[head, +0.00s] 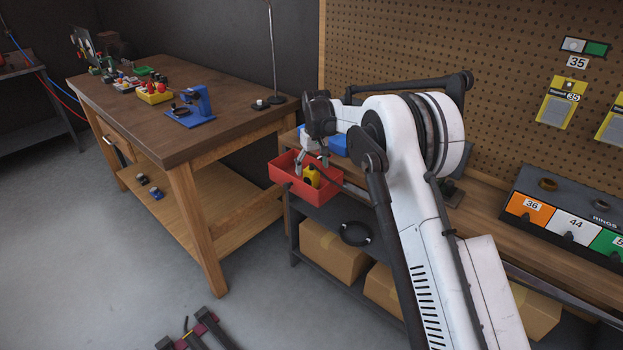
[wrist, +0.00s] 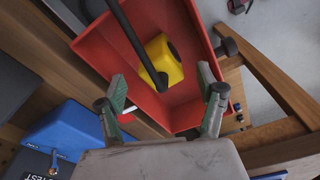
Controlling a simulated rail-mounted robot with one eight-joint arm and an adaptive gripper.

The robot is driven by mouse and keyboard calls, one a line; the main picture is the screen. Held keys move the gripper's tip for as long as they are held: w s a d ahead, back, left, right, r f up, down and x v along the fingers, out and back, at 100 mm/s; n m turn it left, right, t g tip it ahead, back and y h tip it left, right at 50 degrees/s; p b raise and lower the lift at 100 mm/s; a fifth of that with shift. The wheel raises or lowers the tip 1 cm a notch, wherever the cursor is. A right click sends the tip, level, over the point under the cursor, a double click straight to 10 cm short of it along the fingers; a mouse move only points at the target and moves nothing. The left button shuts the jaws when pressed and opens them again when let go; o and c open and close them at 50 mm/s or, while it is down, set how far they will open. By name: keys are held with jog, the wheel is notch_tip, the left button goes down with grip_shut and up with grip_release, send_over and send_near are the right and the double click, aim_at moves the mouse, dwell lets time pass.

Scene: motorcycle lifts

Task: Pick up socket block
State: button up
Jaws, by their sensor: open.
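A yellow block with dark round spots, which looks like the socket block (head: 312,176), sits inside a red bin (head: 330,191) at the near left end of the bench on the right. In the wrist view the yellow block (wrist: 161,53) lies in the red bin (wrist: 195,113), beyond and between my fingertips. My gripper (head: 308,160) is above the bin, with its fingers pointing down. In the wrist view my gripper (wrist: 163,84) is open, with nothing between its fingers. A dark rod (wrist: 133,38) crosses in front of the block and hides part of it.
A wooden workbench (head: 180,110) with tools stands to the left. Cardboard boxes (head: 333,252) sit on the shelf below. A pegboard (head: 510,60) rises behind.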

aim_at(311, 169)
jog(key=f, duration=0.3)
jog(key=shift+w+a+f, duration=0.2)
jog(key=shift+w+f, duration=0.05)
jog(key=shift+f, duration=0.15)
jog(key=c, duration=1.5)
jog(key=shift+r, duration=0.1)
